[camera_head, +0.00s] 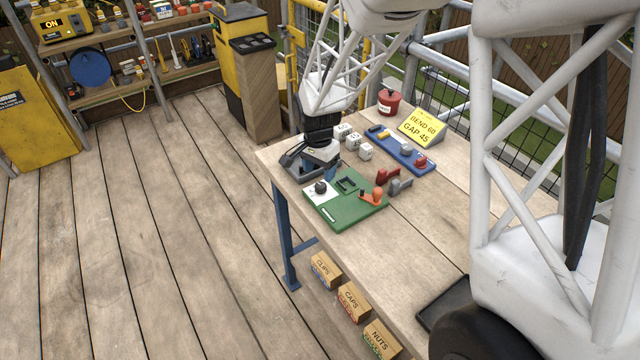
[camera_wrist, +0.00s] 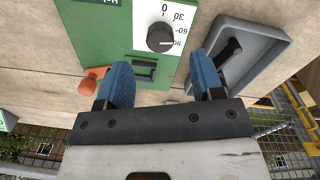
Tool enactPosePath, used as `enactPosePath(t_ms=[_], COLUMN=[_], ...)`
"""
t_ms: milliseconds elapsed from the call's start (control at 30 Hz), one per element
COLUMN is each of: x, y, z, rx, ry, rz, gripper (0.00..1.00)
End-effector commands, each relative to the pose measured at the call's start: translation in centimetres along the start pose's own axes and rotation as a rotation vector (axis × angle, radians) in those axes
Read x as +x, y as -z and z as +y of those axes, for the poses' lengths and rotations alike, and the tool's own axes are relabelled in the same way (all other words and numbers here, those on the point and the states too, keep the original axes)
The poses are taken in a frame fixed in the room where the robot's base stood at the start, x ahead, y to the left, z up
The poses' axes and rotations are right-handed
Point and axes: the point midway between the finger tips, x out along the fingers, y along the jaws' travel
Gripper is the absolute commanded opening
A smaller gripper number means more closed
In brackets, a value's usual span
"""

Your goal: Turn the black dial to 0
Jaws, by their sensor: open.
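The black dial (camera_head: 320,187) sits on a white scale plate (camera_head: 313,195) at the left corner of the green board (camera_head: 347,211). In the wrist view the dial (camera_wrist: 160,37) shows beyond my fingertips, with the scale numbers 0, 30, 60 and 90 around it. Its white mark points toward 90. My gripper (camera_head: 330,172) is close behind the dial in the head view. The fingers do not appear to touch the dial.
The board also bears an orange lever (camera_head: 373,196) and a dark green bracket (camera_head: 346,184). A grey tray (camera_wrist: 262,66) with a black tool lies close to my right finger. Red and grey parts (camera_head: 398,186), white cubes (camera_head: 366,151), a blue rack (camera_head: 405,151) and a yellow sign (camera_head: 422,127) stand farther right.

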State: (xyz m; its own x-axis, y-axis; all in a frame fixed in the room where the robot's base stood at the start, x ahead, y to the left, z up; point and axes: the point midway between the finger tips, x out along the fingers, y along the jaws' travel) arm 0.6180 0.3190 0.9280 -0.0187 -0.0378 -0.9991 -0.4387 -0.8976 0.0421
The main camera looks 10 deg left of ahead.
Motion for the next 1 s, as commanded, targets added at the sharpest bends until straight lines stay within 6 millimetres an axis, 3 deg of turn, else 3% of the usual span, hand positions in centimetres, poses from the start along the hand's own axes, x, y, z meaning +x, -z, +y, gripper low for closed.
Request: enactPosePath(t_ms=[500,933,1000], x=[5.1,5.6,5.6], y=[0.0,0.0,0.0], z=[0.0,0.0,0.0], rx=[0.0,0.0,0.0], ry=[0.0,0.001,0.001], rz=[0.0,0.0,0.0], gripper=[0.61,0.61,0.54])
